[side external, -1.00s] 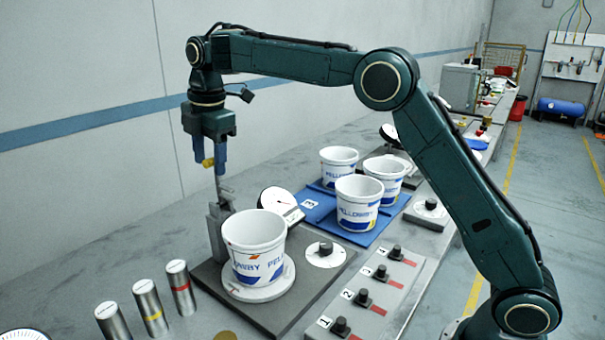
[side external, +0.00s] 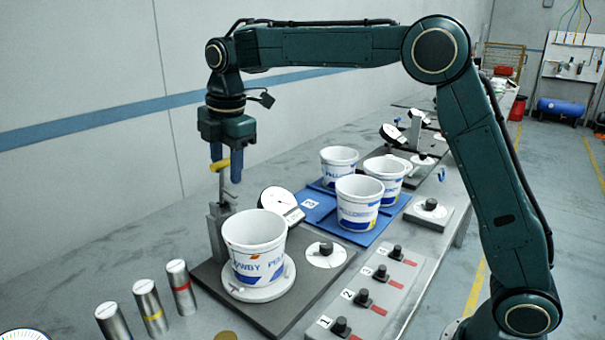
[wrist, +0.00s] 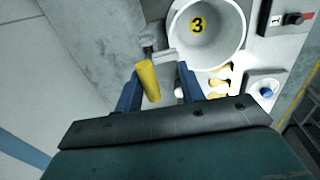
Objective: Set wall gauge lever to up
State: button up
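The wall gauge is a grey post (side external: 216,235) with a thin upright rod and a round white dial (side external: 277,201), at the rear of a dark base plate. In the wrist view the yellow lever (wrist: 148,80) lies between the fingers of my gripper (wrist: 158,72), nearer the left finger. I cannot tell whether that finger touches it.
A white pail (side external: 254,250) stands on a round plate beside the post. Several pails stand on a blue mat (side external: 318,213) behind. A grey strip with black knobs (side external: 363,298) lies at the front right, and metal cylinders (side external: 146,308) stand at the front left.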

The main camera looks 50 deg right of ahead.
jog(key=shift+s+f, duration=3.45)
jog(key=shift+s, duration=0.05)
notch_tip(320, 180, up, 14)
jog(key=s, duration=0.2)
jog(key=s+d+f+m+t, duration=0.1)
jog(key=s+d+m, duration=0.2)
jog(key=s+m, duration=0.2)
jog(key=s+d+f+m+t, duration=0.1)
jog(key=s+d+m, duration=0.3)
jog(key=s, duration=0.6)
jog(key=shift+s+d+f+m, duration=0.25)
jog(key=shift+m, duration=0.85)
